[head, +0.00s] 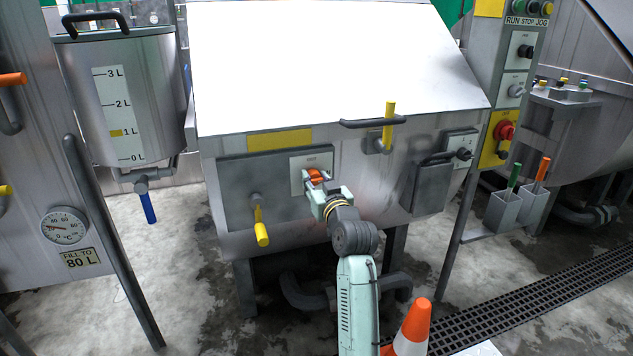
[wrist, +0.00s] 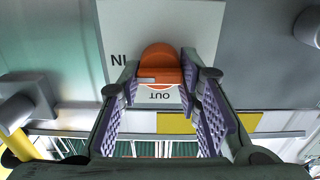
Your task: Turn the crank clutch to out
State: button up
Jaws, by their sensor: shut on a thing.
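The crank clutch is an orange round knob (head: 315,176) on a white plate (head: 298,183) at the front of the machine. My gripper (head: 320,188) reaches it from below right and is shut on it. In the wrist view, the orange knob (wrist: 160,58) sits between the purple-padded fingers of my gripper (wrist: 161,82). That view is upside down; the word IN is left of the knob and OUT is just below it. A pale mark shows at the knob's OUT side, but the fingers partly cover the grip.
A yellow-handled crank (head: 260,226) hangs left of the plate, close to my gripper. A yellow lever (head: 388,125) and dark bar handle are above. A grey box (head: 432,186) is at right. An orange cone (head: 413,325) stands on the floor beside my arm.

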jog(key=shift+f, duration=0.1)
jog(key=n+b, duration=0.1)
jog(key=b, duration=0.1)
jog(key=n+b, duration=0.2)
jog(key=shift+f+n+b, duration=0.2)
jog(key=shift+n+b, duration=0.1)
jog(key=n+b, duration=0.5)
jog(key=shift+a+n, duration=0.1)
jog(key=shift+n, duration=0.2)
jog(key=n+b, duration=0.3)
jog(key=n, duration=0.1)
jog(key=shift+n+b, duration=1.1)
jog(key=shift+n, duration=1.1)
jog(key=shift+a, duration=0.1)
jog(key=o, duration=1.1)
jog(key=shift+r, duration=0.1)
jog(key=shift+o, duration=0.2)
jog(key=shift+s, duration=0.15)
